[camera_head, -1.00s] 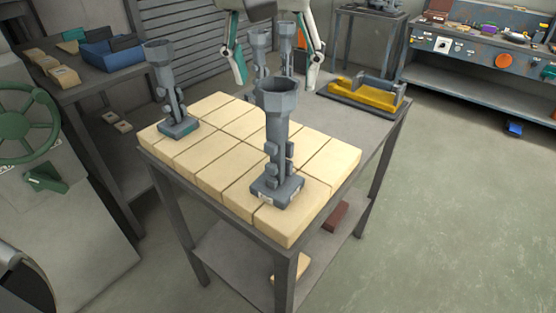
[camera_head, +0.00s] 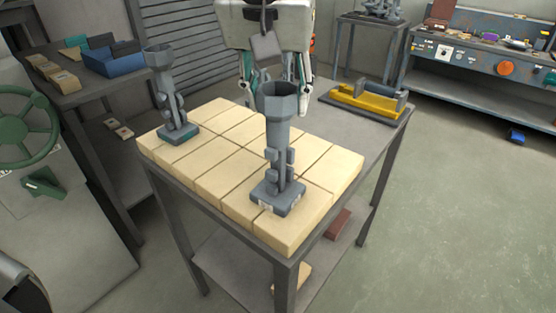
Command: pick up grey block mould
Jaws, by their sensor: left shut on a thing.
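A grey block mould (camera_head: 279,150), a tall column with a flared top and square base, stands upright on the near pale blocks. Another grey mould (camera_head: 168,95) stands at the left of the table. My left gripper (camera_head: 275,78) is behind the near mould, fingers pointing down on either side of it. It is shut on a grey mould, which is mostly hidden behind the gripper body and the near mould. I cannot tell whether that mould is lifted. My right gripper is not in view.
Pale blocks (camera_head: 220,165) cover much of the table. A yellow and grey fixture (camera_head: 365,103) sits at its far right corner, with bare tabletop beside it. A side table at left holds a blue bin (camera_head: 115,62). A workbench (camera_head: 480,60) stands back right.

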